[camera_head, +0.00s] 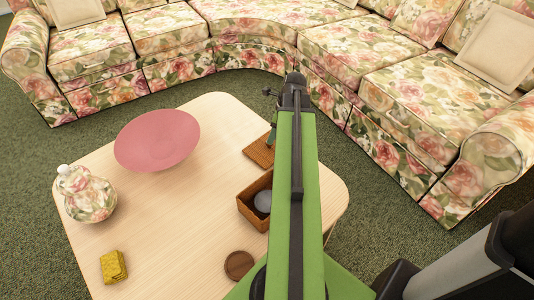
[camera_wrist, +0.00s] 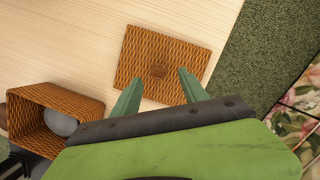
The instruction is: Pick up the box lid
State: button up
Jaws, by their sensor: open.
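The woven box (camera_wrist: 42,117) stands open with a grey ball (camera_wrist: 60,122) inside.
The table (camera_head: 180,215) also holds a pink bowl (camera_head: 157,140), a floral jar (camera_head: 86,194), a yellow item (camera_head: 113,266) and a round brown object (camera_head: 238,264). A floral sectional sofa (camera_head: 390,75) curves behind. Green carpet (camera_head: 375,225) lies between the sofa and table.

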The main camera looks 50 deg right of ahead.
aim_at(269, 146)
jog(key=b+x, duration=0.4)
jog(key=x, duration=0.1)
jog(key=shift+w+f, duration=0.1)
jog(key=shift+f, duration=0.05)
jog(key=shift+r, duration=0.2)
grip_shut()
